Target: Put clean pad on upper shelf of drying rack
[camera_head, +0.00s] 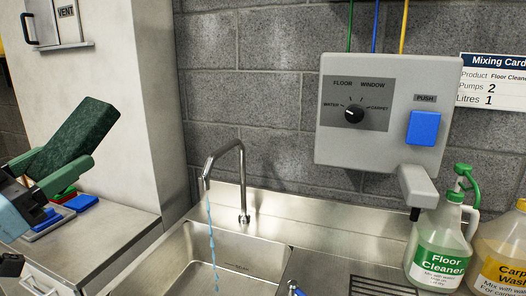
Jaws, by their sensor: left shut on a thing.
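My left gripper (66,158) comes in from the left edge. Its green fingers are shut on a dark green, rough-surfaced pad (78,134). The pad is tilted, its upper end leaning up and to the right, and is held above the left counter. The fingers cover its lower end. I cannot tell from its surface whether it is clean. No drying rack can be made out in this view. My right gripper is not in view.
Small red, green and blue items (81,203) lie on the left counter (95,235) below the gripper. Water runs from a tap (243,180) into a steel sink (245,268). A grey dispenser (340,150) hangs on the wall. Floor Cleaner (440,245) and yellow (500,255) jugs stand right.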

